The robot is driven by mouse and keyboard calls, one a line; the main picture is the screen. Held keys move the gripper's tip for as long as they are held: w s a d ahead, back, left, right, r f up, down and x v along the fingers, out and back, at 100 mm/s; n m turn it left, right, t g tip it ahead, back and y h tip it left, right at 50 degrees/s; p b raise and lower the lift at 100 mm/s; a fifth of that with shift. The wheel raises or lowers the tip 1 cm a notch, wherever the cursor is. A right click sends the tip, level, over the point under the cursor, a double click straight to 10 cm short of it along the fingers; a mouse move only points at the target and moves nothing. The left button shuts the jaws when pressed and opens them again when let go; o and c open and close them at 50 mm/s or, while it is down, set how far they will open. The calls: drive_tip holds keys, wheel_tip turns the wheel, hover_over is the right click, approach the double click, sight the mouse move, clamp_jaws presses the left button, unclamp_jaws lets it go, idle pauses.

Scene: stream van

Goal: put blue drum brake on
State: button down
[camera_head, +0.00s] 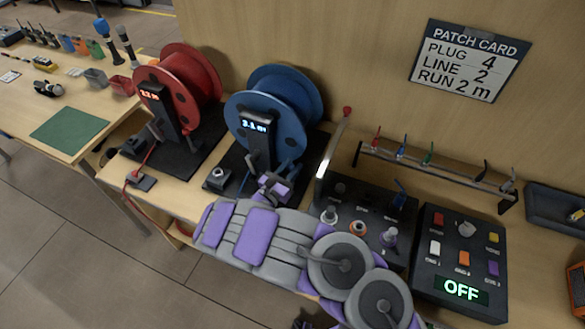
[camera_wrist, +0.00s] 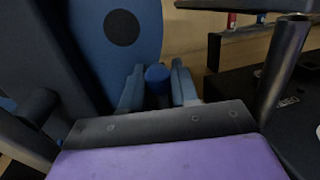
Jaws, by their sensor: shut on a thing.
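The blue drum (camera_head: 285,90) stands upright on a dark base behind my gripper, and it also fills the upper left of the wrist view (camera_wrist: 135,45). Its black post carries a lit display (camera_head: 256,126) that seems to read 3.1 m. My gripper (camera_head: 285,168) is low at the right side of that post. In the wrist view its two fingers (camera_wrist: 157,90) close on either side of a small blue knob (camera_wrist: 157,74), which looks like the brake handle. My gripper hides the lower part of the knob, so the brake's setting is not clear.
A red drum (camera_head: 190,85) stands to the left. A black socket panel (camera_head: 365,212) and a switch box reading OFF (camera_head: 460,255) are to the right, below a rack of coloured plugs (camera_head: 435,172). A patch card (camera_head: 470,60) hangs on the wall.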

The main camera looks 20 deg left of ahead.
drive_tip(key=shift+a, duration=0.1)
drive_tip(key=c, duration=0.9)
unclamp_jaws()
drive_tip(key=shift+a, duration=0.15)
drive_tip(key=shift+c, duration=0.2)
drive_tip(key=p+v, duration=0.3)
drive_tip(key=v, duration=1.4)
drive_tip(key=shift+f, duration=0.15)
drive_tip(key=shift+s, duration=0.1)
